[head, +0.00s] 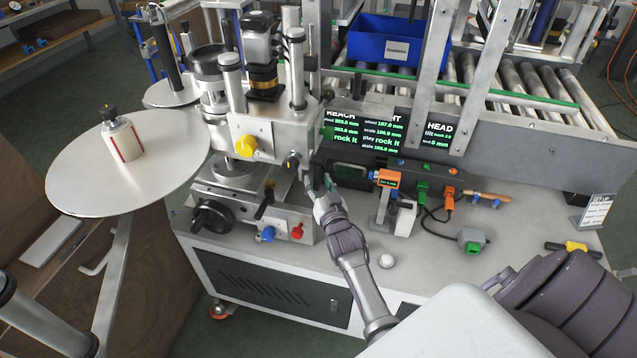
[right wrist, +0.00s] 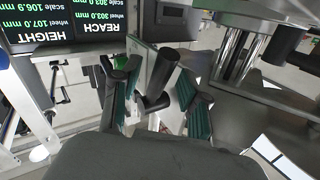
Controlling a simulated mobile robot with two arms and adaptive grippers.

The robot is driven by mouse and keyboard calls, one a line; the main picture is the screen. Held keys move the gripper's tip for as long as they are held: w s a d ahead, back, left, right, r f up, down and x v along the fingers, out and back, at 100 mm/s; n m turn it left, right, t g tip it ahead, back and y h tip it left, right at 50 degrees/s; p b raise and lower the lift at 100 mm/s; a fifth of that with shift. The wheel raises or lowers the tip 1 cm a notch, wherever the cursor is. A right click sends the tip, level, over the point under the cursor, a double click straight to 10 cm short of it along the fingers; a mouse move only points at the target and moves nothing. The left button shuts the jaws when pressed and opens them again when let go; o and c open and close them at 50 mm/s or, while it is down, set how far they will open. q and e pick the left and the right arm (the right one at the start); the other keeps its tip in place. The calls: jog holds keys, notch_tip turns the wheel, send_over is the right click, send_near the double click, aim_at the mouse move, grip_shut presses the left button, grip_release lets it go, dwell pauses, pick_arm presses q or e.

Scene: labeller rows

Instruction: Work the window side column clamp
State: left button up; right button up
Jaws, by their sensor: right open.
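The labeller head (head: 275,125) stands on a silver column assembly above the bench. A black knob (head: 292,160) sits low on its right face, and a black-tipped lever (head: 265,205) sits lower on the slide. My right gripper (head: 322,190) is just right of the column, fingers up. In the right wrist view its green-padded fingers (right wrist: 158,95) are open on either side of a black clamp handle (right wrist: 163,70). I cannot tell whether the pads touch it. Which clamp is the window side one is not marked in view. My left gripper is not in view.
Screens (head: 385,130) behind the gripper show reach and height readings. A large label disc (head: 75,180) is at the left. A black handwheel (head: 212,215) sits at the slide's front.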

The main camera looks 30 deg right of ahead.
grip_shut()
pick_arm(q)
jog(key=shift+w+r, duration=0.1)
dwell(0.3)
